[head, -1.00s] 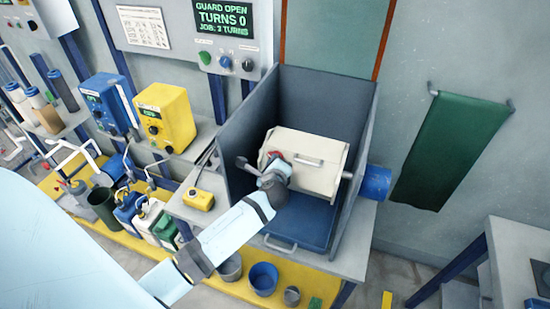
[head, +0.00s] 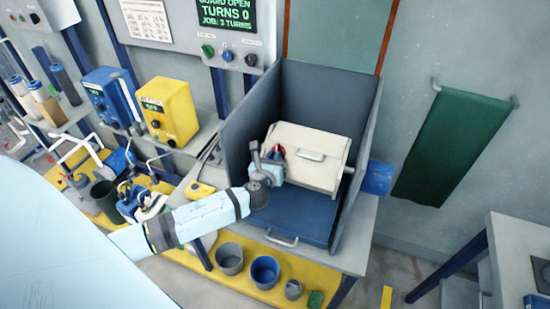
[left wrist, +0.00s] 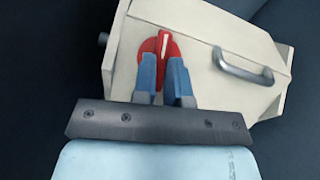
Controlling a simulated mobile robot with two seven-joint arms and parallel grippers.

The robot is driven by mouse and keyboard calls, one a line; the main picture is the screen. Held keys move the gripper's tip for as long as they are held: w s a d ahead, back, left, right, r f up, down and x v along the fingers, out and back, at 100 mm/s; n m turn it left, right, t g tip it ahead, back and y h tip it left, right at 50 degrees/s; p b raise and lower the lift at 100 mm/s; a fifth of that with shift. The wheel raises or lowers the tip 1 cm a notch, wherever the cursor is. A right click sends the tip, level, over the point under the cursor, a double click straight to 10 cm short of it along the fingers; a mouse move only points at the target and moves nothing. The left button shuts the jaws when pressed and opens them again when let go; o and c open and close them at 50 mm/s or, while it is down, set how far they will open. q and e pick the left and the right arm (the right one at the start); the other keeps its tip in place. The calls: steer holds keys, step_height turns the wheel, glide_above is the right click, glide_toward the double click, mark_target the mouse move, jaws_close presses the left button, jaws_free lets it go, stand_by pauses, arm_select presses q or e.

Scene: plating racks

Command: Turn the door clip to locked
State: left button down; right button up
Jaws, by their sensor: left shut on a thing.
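The door clip (left wrist: 150,48) is a red round knob with a white mark, on the face of a cream box (left wrist: 205,85) with a grey handle. In the left wrist view the white mark points nearly straight up the picture. My left gripper (left wrist: 163,62) is shut on the clip, with its blue fingers either side of the knob's raised grip. In the head view the clip (head: 277,152) shows as a little red beside my left gripper (head: 272,158), which partly hides it. The cream box (head: 310,165) sits inside a grey-walled enclosure. My right gripper is not in view.
The enclosure's grey side walls (head: 250,120) stand left and right of the box, with a blue floor (head: 290,208) below. A panel (head: 225,25) above reads guard open, turns 0. Yellow (head: 168,112) and blue units stand left. Buckets (head: 265,273) stand below.

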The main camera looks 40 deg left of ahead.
arm_select(q)
steer(key=shift+w+a+r+m+t+h, duration=0.15)
steer(key=shift+m+t+h, duration=0.2)
steer(key=shift+m, duration=0.65)
steer(key=c, duration=1.2)
jaws_free()
steer(key=shift+o, duration=0.2)
